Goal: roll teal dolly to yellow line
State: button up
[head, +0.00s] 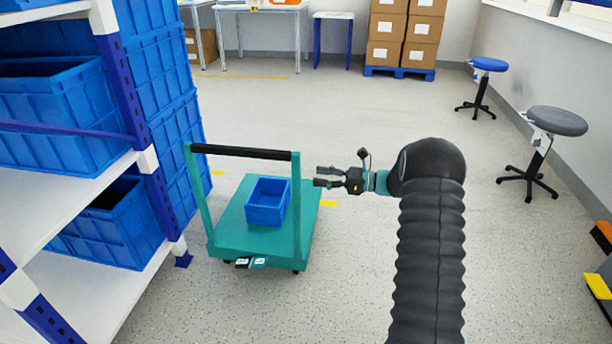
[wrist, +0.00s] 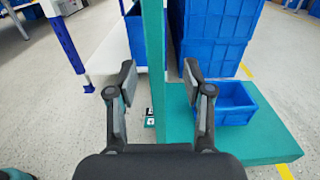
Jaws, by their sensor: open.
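The teal dolly (head: 240,237) stands beside the shelf with a small blue bin (head: 267,203) on its deck. Its push handle has a black grip bar (head: 240,152) on two teal posts. My gripper (head: 317,177) is open and empty, just right of the right post (head: 297,210), fingers pointing left. In the wrist view one teal post (wrist: 154,70) shows between the open fingers (wrist: 157,75); contact cannot be told. Short yellow floor marks show on both sides of the dolly, left (head: 217,172) and right (head: 328,204). A longer yellow line (head: 240,77) lies farther back.
A shelf (head: 100,185) with blue crates (head: 110,225) stands close on the dolly's left. Two pedals (head: 251,262) sit at the dolly's near edge. Stools (head: 555,122) stand at right; boxes (head: 403,40) and tables are at the back. The floor between is clear.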

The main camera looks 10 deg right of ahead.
jog(key=shift+v, duration=2.3)
